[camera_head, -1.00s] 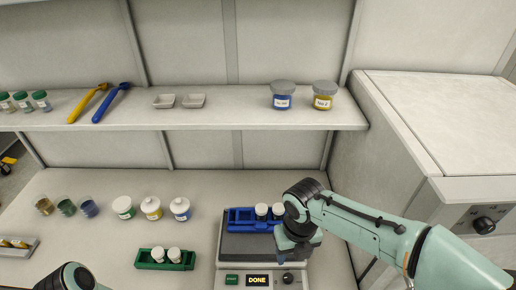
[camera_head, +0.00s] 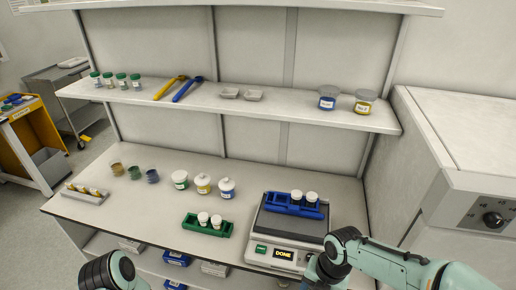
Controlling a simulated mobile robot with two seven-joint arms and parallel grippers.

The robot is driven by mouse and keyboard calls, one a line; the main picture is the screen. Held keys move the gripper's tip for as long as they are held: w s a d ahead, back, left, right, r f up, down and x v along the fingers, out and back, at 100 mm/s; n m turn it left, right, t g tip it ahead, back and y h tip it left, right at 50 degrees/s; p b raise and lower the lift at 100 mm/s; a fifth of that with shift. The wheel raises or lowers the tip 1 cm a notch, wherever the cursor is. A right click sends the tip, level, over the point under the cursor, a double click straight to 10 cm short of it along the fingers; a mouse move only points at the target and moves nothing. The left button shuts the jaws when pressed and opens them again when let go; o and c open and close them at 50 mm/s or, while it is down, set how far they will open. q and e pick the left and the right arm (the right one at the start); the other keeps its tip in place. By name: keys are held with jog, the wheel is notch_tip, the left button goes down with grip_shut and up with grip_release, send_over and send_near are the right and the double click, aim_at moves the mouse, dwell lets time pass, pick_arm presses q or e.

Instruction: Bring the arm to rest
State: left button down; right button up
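My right arm comes in from the lower right, and its gripper (camera_head: 312,276) hangs at the front right corner of the balance-like device (camera_head: 289,228); its fingers are mostly cut off by the bottom edge, so its opening does not show. My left arm shows only as a dark and teal link at the bottom left; its gripper is out of the picture. The device's display reads DONE. A blue rack (camera_head: 282,205) with two white-capped vials sits on top of the device, apart from my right gripper.
A green rack (camera_head: 190,223) with two white-capped vials stands left of the device. Several jars and cups line the bench behind it. A shelf (camera_head: 290,109) with jars, scoops and trays runs above. A large cabinet (camera_head: 480,165) stands at the right. The bench's front edge shows.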

notch_tip(320, 180, down, 16)
jog(key=a+m+y, duration=0.2)
jog(key=a+m, duration=0.1)
jog(key=m, duration=1.1)
jog(key=s+f+m, duration=1.1)
jog(key=f+m, duration=0.4)
jog(key=m, duration=0.5)
jog(key=shift+d, duration=0.45)
jog(key=shift+f, duration=0.1)
